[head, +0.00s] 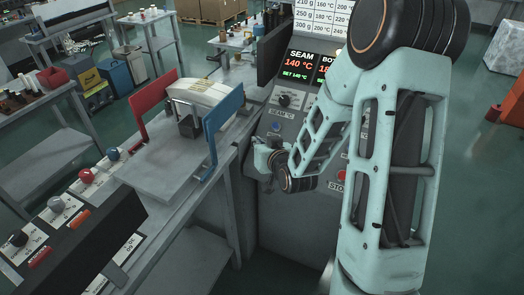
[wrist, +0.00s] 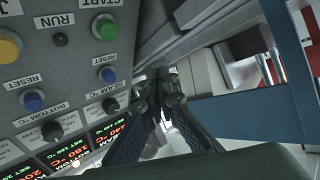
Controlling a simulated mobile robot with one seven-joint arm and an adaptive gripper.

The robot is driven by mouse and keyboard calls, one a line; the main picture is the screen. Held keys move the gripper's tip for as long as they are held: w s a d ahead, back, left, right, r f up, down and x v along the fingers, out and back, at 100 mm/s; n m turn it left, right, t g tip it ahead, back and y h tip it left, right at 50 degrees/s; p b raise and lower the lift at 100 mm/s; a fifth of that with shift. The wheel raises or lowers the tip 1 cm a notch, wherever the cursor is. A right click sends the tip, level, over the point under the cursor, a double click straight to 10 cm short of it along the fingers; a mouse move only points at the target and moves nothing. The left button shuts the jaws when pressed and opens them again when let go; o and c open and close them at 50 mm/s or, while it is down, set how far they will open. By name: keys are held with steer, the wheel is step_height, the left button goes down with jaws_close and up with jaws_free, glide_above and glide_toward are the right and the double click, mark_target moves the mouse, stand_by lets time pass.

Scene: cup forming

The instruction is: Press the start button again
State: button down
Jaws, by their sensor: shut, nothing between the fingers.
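The green start button (wrist: 105,27) shows on the grey control panel (wrist: 75,62) in the wrist view, at upper left, under an upside-down START label. My gripper (wrist: 160,84) is shut and empty, its fingertips to the lower right of the button and apart from it in the picture. In the head view my gripper (head: 264,148) is in front of the panel's lower left part, and the start button cannot be made out there. A dark round RUN fitting (wrist: 60,39) sits beside the button, with a yellow button (wrist: 8,45) farther left.
Blue reset buttons (wrist: 107,75) and dark knobs (wrist: 110,104) share the panel. A red stop button (head: 342,175) is at its lower right. The bench beside it carries a red plate (head: 151,105), a blue plate (head: 223,118) and a white pack (head: 205,91).

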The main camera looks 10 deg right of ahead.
steer(key=shift+w+d+f+b, duration=0.5)
steer(key=shift+w+f+b, duration=0.25)
steer(key=shift+f, duration=0.45)
steer(key=shift+w+d+f+b, duration=0.6)
steer(key=shift+f+b, duration=0.25)
steer(key=shift+f, duration=0.35)
steer(key=shift+w+d+f+b, duration=0.45)
steer(key=shift+w+f+b, duration=0.3)
steer(key=shift+f, duration=0.45)
steer(key=shift+f, duration=0.1)
steer(key=shift+w+d+f+b, duration=0.15)
steer(key=shift+f+b, duration=0.1)
steer(key=shift+b, duration=0.4)
steer(key=shift+w+d+f+b, duration=0.25)
steer(key=shift+f+b, duration=0.15)
steer(key=shift+b, duration=0.1)
steer(key=shift+a+r, duration=0.1)
steer(key=shift+r, duration=0.05)
steer(key=shift+s+a+r+p, duration=0.3)
steer(key=shift+s+r, duration=0.15)
steer(key=shift+r, duration=0.15)
